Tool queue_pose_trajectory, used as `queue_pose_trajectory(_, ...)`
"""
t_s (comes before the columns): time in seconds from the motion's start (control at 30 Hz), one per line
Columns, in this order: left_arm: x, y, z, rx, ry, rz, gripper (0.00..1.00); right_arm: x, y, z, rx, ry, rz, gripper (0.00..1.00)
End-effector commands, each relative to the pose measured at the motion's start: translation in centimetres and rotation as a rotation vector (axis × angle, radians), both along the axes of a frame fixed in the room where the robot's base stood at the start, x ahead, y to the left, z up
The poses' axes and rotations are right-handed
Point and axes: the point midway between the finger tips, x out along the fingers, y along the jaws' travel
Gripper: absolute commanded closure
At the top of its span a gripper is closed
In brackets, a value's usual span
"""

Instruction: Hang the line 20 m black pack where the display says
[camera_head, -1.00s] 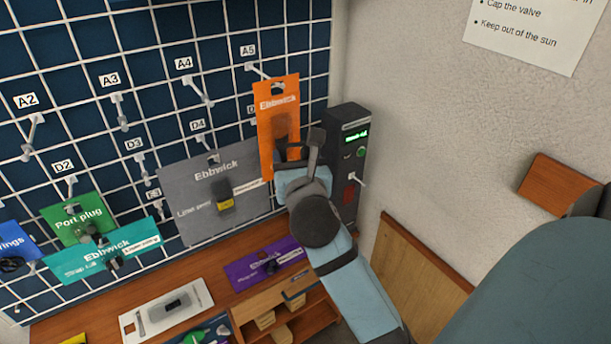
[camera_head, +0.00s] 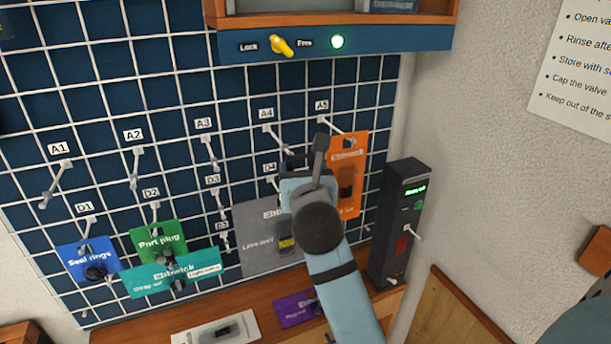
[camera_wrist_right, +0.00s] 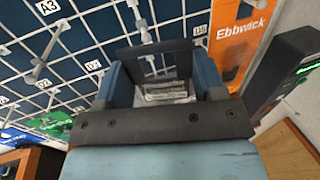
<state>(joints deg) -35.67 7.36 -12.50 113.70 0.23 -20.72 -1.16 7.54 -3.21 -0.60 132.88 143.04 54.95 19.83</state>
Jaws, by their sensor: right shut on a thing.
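My right gripper (camera_head: 305,172) is shut on a small dark thing (camera_head: 293,161), mostly hidden by the fingers. The right wrist view shows a dark panel (camera_wrist_right: 155,62) and a pale, unreadable label (camera_wrist_right: 166,92) between the fingers. The gripper is below hook A4 (camera_head: 275,138), near D4, left of the orange Ebbwick pack (camera_head: 347,160) at A5. A grey pack (camera_head: 257,235) with line lettering hangs behind and below the gripper, partly covered. The display (camera_head: 414,189) on the black box shows green text too small to read. My left gripper is not in view.
Hooks A1 (camera_head: 58,180), A2 (camera_head: 136,167) and A3 (camera_head: 209,152) look empty. Blue (camera_head: 88,262), green (camera_head: 157,238) and teal (camera_head: 175,272) packs hang at lower left. A purple pack (camera_head: 295,310) lies on the bench. The wall (camera_head: 480,150) is close at right.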

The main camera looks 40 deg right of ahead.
Motion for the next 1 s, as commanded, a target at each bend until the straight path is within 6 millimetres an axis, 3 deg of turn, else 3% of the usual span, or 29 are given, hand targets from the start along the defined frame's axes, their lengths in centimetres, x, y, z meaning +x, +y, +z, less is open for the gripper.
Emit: queue_pose_trajectory(1.0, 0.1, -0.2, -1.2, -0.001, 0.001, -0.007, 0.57, 6.0, -1.5, -0.5, 0.000, -0.001, 0.000, 0.80)
